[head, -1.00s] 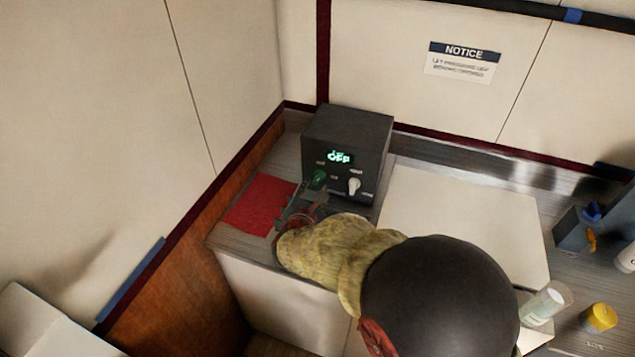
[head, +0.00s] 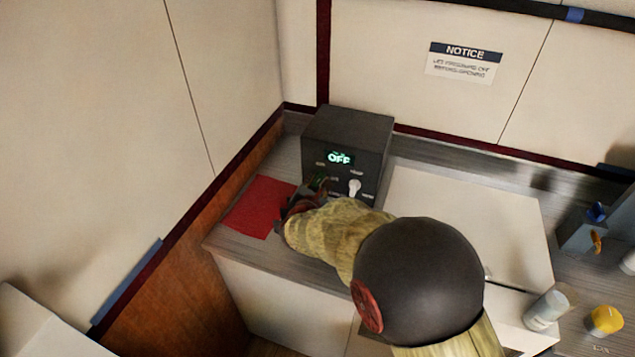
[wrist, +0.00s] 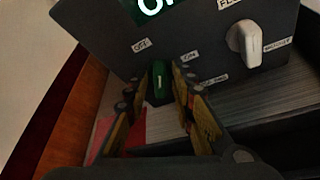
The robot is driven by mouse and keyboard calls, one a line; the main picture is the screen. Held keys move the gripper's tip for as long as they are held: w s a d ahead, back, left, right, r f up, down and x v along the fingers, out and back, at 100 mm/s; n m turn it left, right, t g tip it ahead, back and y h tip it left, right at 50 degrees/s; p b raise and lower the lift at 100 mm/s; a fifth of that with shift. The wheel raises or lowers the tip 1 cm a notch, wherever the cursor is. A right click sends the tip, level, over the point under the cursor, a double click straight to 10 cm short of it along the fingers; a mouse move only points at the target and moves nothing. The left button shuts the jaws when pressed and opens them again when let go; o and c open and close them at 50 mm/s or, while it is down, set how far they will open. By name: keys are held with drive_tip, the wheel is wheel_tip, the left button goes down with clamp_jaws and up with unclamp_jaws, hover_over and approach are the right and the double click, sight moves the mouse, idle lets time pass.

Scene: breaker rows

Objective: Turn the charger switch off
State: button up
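The charger box (head: 350,130) is a dark grey unit at the back of the counter. Its lit display (head: 340,158) reads OFF; only the lower part of the display (wrist: 150,5) shows in the wrist view. The green switch (wrist: 158,82) sits low on the panel between OFF and ON labels. In the head view the green switch (head: 318,181) is partly hidden. My gripper (wrist: 160,95) is open, with one finger on each side of the green switch; contact is not clear. In the head view my gripper (head: 307,191) is at the panel's lower left.
A white knob (head: 354,187) is right of the green switch. A red mat (head: 258,207) lies at left on the counter. A clear bottle (head: 546,309), a yellow-capped item (head: 605,320) and a grey box (head: 582,235) stand at right. A left wall is close.

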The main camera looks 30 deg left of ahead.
clamp_jaws()
drive_tip(key=shift+r+n+p, duration=0.25)
drive_tip(key=shift+n+p, duration=0.05)
drive_tip(key=shift+p, duration=0.8)
drive_tip(key=shift+a+r+n+h+p, duration=0.15)
drive_tip(key=shift+n+h+p, duration=0.35)
drive_tip(key=shift+p, duration=0.65)
drive_tip(key=n+h+p, duration=0.1)
drive_tip(key=p, duration=0.2)
drive_tip(key=shift+a+n+p, duration=0.1)
drive_tip(key=shift+n+p, duration=0.2)
drive_tip(key=shift+n, duration=0.1)
drive_tip(key=shift+f+h, duration=0.25)
drive_tip(key=shift+h, duration=0.05)
drive_tip(key=shift+o, duration=1.5)
unclamp_jaws()
drive_tip(key=shift+f, duration=0.1)
